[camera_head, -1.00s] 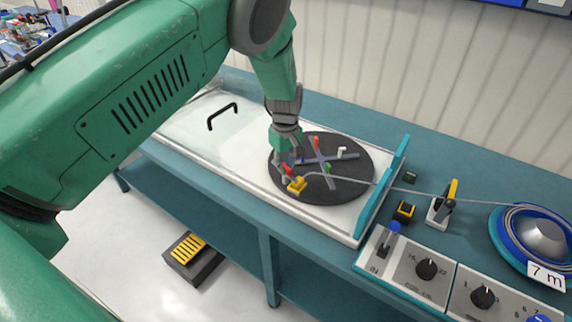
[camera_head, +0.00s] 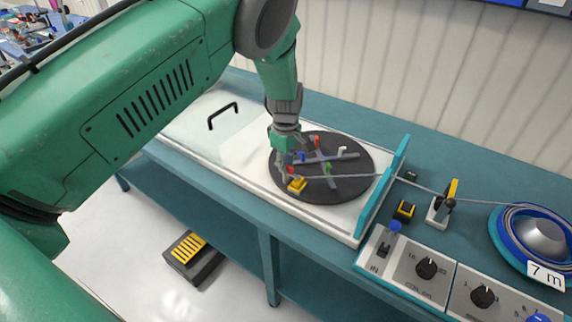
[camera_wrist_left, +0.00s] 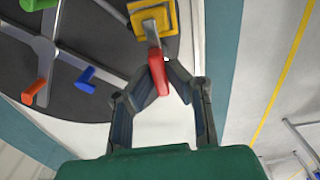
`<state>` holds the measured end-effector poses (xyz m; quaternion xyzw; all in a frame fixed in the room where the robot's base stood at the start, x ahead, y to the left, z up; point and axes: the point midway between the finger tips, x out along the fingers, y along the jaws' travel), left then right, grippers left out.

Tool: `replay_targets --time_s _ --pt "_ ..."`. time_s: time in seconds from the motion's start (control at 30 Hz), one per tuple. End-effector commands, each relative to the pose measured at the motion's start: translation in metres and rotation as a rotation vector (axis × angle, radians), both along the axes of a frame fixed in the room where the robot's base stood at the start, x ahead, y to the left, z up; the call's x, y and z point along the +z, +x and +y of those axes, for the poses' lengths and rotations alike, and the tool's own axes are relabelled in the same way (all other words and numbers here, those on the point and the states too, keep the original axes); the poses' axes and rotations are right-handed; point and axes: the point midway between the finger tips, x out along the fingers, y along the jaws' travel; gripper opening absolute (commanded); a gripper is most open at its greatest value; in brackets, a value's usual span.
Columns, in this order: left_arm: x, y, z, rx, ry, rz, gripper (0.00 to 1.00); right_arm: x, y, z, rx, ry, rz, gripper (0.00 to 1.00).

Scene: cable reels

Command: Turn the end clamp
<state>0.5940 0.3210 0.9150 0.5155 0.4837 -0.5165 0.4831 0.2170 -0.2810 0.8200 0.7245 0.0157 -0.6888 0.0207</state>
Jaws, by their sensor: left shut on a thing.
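The end clamp is a yellow block (camera_head: 297,185) with a red lever (camera_head: 290,171), near the front-left rim of the dark reel disc (camera_head: 347,188). In the left wrist view the yellow block (camera_wrist_left: 140,22) is at the top, and its red lever (camera_wrist_left: 158,78) points down between my fingers. My left gripper (camera_head: 285,166) reaches down over the disc's left side. In the wrist view my left gripper (camera_wrist_left: 164,84) is shut on the red lever. A grey cable (camera_head: 343,177) runs from the clamp rightward across the disc. My right gripper is not in view.
A grey cross with coloured pegs (camera_head: 318,155) stands on the disc beside my gripper. A teal upright plate (camera_head: 384,190) borders the right side. Beyond are a cable guide (camera_head: 440,210), a blue reel (camera_head: 510,250) and a knob panel (camera_head: 408,274).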

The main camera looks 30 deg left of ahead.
Motion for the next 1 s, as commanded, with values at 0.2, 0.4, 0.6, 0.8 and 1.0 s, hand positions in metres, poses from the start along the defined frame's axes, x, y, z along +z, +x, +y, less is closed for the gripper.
replay_targets --time_s 0.2,0.4,0.6,0.8,1.0 --pt "0.001 0.002 -0.001 0.001 0.000 -0.007 0.32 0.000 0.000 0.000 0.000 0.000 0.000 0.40" --pt "0.001 0.001 0.000 0.000 0.000 -0.004 0.32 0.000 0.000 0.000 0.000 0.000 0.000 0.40" --pt "0.008 0.001 0.000 0.000 0.000 -0.005 0.32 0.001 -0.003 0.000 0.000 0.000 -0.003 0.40" --pt "0.042 0.002 -0.001 0.001 0.000 -0.007 0.32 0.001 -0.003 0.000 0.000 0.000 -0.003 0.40" --pt "0.084 0.003 -0.001 0.000 0.000 -0.006 0.32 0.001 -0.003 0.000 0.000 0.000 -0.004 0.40"
